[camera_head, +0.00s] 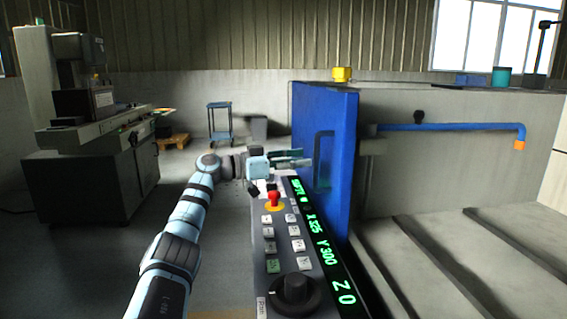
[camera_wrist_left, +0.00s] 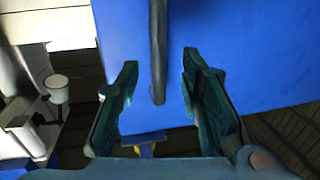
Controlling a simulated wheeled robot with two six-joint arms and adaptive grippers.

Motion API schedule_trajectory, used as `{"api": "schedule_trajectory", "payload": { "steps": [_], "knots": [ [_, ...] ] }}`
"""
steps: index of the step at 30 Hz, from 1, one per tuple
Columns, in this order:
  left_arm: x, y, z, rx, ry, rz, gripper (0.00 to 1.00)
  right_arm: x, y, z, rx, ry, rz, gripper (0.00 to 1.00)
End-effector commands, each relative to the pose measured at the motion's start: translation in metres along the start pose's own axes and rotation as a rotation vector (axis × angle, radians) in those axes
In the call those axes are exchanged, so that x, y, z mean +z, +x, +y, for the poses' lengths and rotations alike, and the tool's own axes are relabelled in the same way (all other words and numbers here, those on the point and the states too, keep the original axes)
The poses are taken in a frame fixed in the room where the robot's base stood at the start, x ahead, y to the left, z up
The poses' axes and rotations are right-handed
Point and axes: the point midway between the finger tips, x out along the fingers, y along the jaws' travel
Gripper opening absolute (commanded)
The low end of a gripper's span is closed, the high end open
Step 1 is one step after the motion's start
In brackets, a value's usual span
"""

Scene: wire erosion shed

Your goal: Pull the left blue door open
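The blue door (camera_head: 340,120) stands upright in the middle of the head view and fills much of the wrist view (camera_wrist_left: 250,50). Its dark handle (camera_head: 323,160) is a vertical bar on the face toward my left arm. My left gripper (camera_head: 300,158) points at this handle from the left, with its fingertips close to it. In the left wrist view the gripper (camera_wrist_left: 159,75) is open, and the handle (camera_wrist_left: 158,50) lines up between the two fingers with gaps on both sides. No contact shows. My right gripper is out of view.
A control panel (camera_head: 285,240) with a red button (camera_head: 273,197) and a black knob (camera_head: 295,290) lies just below my left gripper. A blue pipe (camera_head: 450,127) and a slatted bed lie right of the door.

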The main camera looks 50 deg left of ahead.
Motion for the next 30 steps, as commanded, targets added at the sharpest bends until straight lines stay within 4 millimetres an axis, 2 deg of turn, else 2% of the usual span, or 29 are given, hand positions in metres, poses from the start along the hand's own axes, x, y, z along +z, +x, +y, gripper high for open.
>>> {"api": "schedule_trajectory", "payload": {
  "steps": [3, 9, 30],
  "knots": [
    [0.002, -0.033, -0.001, -0.004, 0.004, -0.013, 0.35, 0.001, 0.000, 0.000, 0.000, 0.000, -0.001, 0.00],
    [0.003, -0.058, -0.001, 0.000, 0.003, -0.008, 0.35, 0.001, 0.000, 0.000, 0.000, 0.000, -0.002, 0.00],
    [0.000, -0.063, 0.000, 0.002, 0.000, 0.000, 0.35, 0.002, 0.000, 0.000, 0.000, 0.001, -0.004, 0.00]
  ]
}}
